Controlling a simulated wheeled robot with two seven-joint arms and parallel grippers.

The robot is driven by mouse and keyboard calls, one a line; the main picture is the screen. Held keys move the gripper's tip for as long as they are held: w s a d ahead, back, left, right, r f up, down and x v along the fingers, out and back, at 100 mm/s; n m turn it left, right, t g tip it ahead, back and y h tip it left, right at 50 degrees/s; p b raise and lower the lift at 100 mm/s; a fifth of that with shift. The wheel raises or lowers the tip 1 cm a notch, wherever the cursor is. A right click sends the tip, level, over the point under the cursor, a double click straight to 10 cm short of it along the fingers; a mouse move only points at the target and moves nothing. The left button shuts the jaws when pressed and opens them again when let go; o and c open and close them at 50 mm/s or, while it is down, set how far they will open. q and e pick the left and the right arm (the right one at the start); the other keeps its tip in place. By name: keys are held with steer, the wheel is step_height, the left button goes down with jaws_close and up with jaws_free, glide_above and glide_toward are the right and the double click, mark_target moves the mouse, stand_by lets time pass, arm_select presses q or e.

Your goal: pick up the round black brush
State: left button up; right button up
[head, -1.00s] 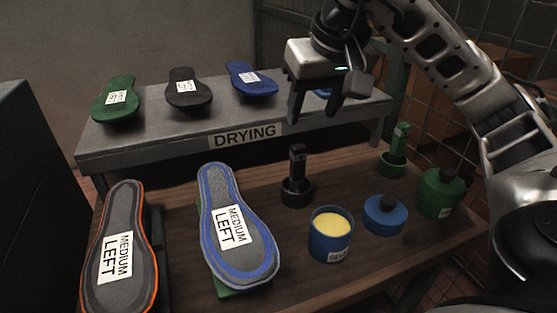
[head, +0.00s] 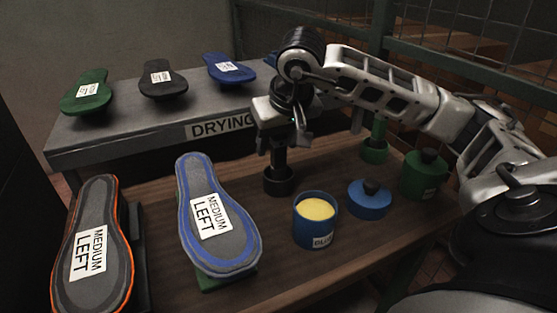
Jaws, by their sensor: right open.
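The round black brush (head: 279,180) stands upright on the wooden table, with a round base and a tall handle. My right gripper (head: 281,143) is open, pointing down, and its fingers are level with the top of the handle. The handle's upper end is partly hidden by the gripper. I cannot tell whether the fingers touch it. My left gripper is not in view.
An open blue glue pot (head: 316,232), a blue lid (head: 369,203), a green pot (head: 423,176) and a green brush (head: 375,148) stand nearby. A blue-edged sole (head: 240,252) lies left. The drying shelf (head: 120,134) is behind.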

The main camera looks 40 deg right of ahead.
steer(key=shift+w+f, duration=0.2)
steer(key=shift+f, duration=0.45)
steer(key=c, duration=1.1)
steer(key=shift+r, duration=0.2)
steer(key=shift+r, duration=0.3)
step_height(320, 180, up, 2)
steer(key=shift+w+r, duration=0.1)
arm_select(q)
steer(key=p, duration=0.1)
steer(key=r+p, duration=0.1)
steer(key=p, duration=0.1)
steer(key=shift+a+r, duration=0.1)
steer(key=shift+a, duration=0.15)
arm_select(e)
steer(key=s+a+r, duration=0.2)
steer(key=s+r, duration=0.1)
steer(key=s, duration=0.1)
steer(key=s+a+r, duration=0.3)
steer(key=s, duration=0.1)
steer(key=s+a+r, duration=0.2)
steer(key=s+r, duration=0.2)
steer(key=shift+a, duration=0.35)
